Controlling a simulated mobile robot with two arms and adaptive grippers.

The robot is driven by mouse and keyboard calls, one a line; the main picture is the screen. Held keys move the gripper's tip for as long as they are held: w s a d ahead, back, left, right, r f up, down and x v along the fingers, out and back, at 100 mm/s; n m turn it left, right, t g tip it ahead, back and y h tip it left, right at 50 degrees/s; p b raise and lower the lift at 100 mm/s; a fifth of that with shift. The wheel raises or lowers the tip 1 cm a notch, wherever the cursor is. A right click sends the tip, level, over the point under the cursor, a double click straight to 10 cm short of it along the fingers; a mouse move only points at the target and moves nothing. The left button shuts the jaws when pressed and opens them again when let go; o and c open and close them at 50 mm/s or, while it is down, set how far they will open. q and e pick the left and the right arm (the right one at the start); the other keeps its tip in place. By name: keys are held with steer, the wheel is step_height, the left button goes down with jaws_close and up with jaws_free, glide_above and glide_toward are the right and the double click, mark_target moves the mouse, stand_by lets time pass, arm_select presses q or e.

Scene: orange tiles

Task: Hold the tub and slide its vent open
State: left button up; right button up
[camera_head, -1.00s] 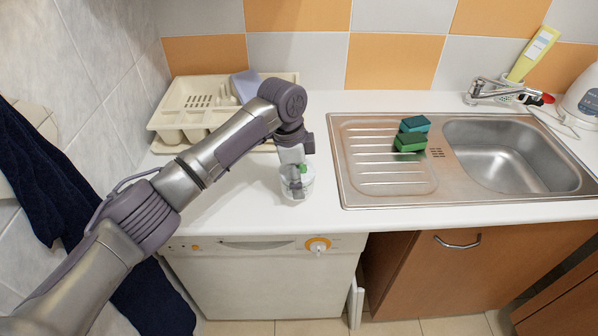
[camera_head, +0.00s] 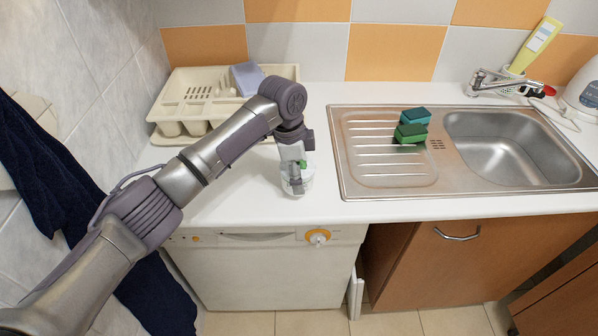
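The tub (camera_head: 307,184) is a small clear container on the white counter, left of the sink. A small green part (camera_head: 303,163) shows at its top, which may be the vent; its position cannot be made out. My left gripper (camera_head: 296,186) points down over the tub, with its grey fingers in front of and partly covering it. Whether the fingers are open or shut on the tub is too small to tell. My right gripper is not in view.
A cream dish rack (camera_head: 168,108) stands behind my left arm, holding a bluish item (camera_head: 246,78). The steel sink (camera_head: 385,178) lies to the right, with stacked green sponges (camera_head: 411,132) on its drainboard. Counter between the tub and the sink is clear.

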arm_select(q)
steer(key=shift+s+f, duration=0.1)
steer(key=shift+f, duration=0.35)
stand_by(1.7)
steer(key=o, duration=0.6)
steer(key=c, duration=0.6)
steer(key=shift+r, duration=0.1)
